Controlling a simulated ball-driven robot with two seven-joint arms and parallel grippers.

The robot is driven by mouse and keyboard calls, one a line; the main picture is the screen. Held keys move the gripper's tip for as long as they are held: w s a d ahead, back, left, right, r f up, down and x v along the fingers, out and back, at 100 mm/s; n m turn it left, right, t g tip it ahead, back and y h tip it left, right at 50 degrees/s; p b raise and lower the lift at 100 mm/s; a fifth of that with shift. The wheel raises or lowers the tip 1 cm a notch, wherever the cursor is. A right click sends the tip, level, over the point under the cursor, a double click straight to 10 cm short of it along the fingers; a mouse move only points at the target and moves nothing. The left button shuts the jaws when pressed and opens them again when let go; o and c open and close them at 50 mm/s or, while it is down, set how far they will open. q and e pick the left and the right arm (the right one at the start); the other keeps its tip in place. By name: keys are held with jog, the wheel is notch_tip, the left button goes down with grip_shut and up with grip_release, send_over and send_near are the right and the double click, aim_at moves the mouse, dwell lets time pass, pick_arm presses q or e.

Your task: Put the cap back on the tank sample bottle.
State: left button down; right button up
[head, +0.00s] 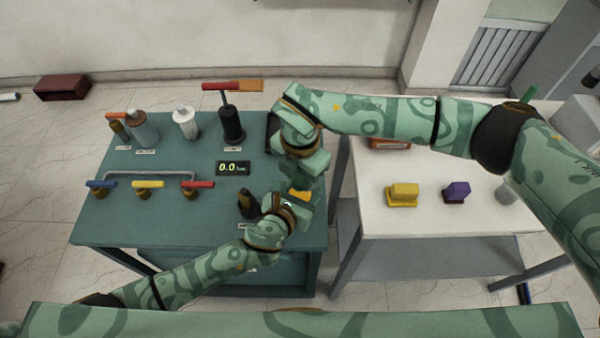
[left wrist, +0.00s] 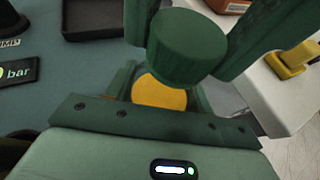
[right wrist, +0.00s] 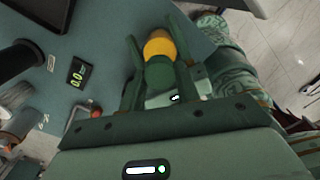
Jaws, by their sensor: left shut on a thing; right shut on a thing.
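My right gripper (head: 306,180) is shut on a dark green round cap (left wrist: 187,45); the cap also shows between its fingers in the right wrist view (right wrist: 160,76). My left gripper (head: 295,200) is shut on the amber-yellow tank sample bottle (head: 300,193). The bottle shows as a yellow disc behind the cap in the left wrist view (left wrist: 158,93) and just past the cap in the right wrist view (right wrist: 160,45). The two grippers meet at the right side of the teal table. Cap and bottle are very close; I cannot tell whether they touch.
The teal table (head: 120,225) carries blue, yellow and red valve handles, a display (head: 233,168) reading 0.0 and several bottle-like items at the back. A dark conical object (head: 246,203) stands near my left gripper. The white table (head: 440,215) holds yellow (head: 403,194) and purple (head: 457,191) items.

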jog(key=o, duration=1.1)
jog(key=shift+c, duration=0.2)
jog(key=shift+r, duration=0.1)
jog(key=shift+r, duration=2.2)
jog(key=shift+c, duration=0.3)
